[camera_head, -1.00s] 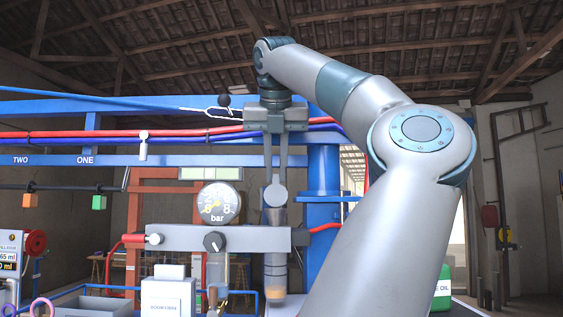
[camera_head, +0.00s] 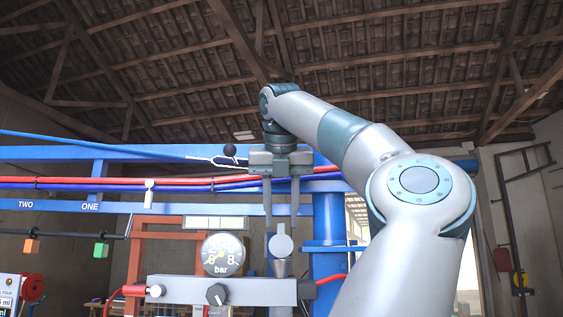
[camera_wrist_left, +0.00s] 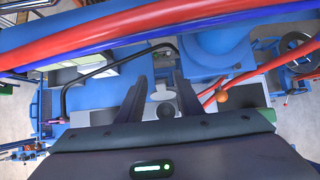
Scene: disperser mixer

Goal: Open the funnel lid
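The funnel lid (camera_head: 281,246) is a round grey disc. It stands upright with its face toward the head camera, above the metal funnel (camera_head: 279,268), whose lower part is cut off by the frame. My left gripper (camera_head: 281,211) points straight down above the disc. My right gripper is in neither view.
The pressure gauge (camera_head: 223,254) and a grey bar with a black knob (camera_head: 216,294) are left of the funnel. A blue beam with red and blue hoses (camera_head: 120,184) runs behind my gripper. A blue column (camera_head: 329,225) stands close on the right.

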